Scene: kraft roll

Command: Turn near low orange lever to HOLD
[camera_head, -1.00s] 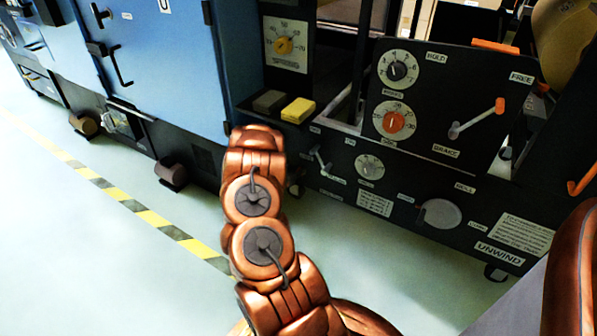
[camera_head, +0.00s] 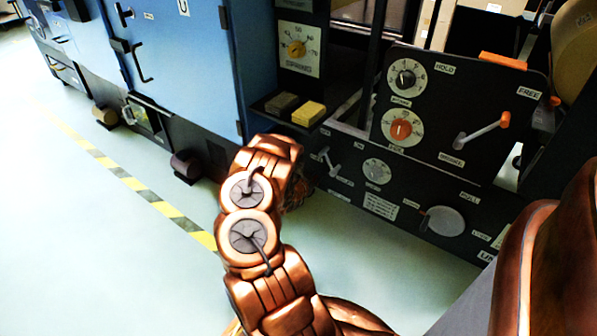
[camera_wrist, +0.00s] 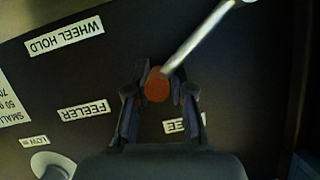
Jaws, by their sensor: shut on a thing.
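In the wrist view, the orange knob (camera_wrist: 157,86) of a lever sits between the two dark fingers of my gripper (camera_wrist: 158,82), which is shut on it. The lever's metal rod (camera_wrist: 205,38) slants from the knob to the upper right. A "WHEEL HOLD" label (camera_wrist: 64,34) is at upper left and a "FEELER" label (camera_wrist: 83,110) at left. In the head view, my arm hides the gripper and this lever.
In the head view, another orange-tipped lever (camera_head: 482,130) stands on the upper dark panel (camera_head: 450,90), with HOLD and FREE labels. A yellow block (camera_head: 308,113) and a dark block (camera_head: 281,103) sit on a ledge. The pale floor (camera_head: 130,250) at left is clear.

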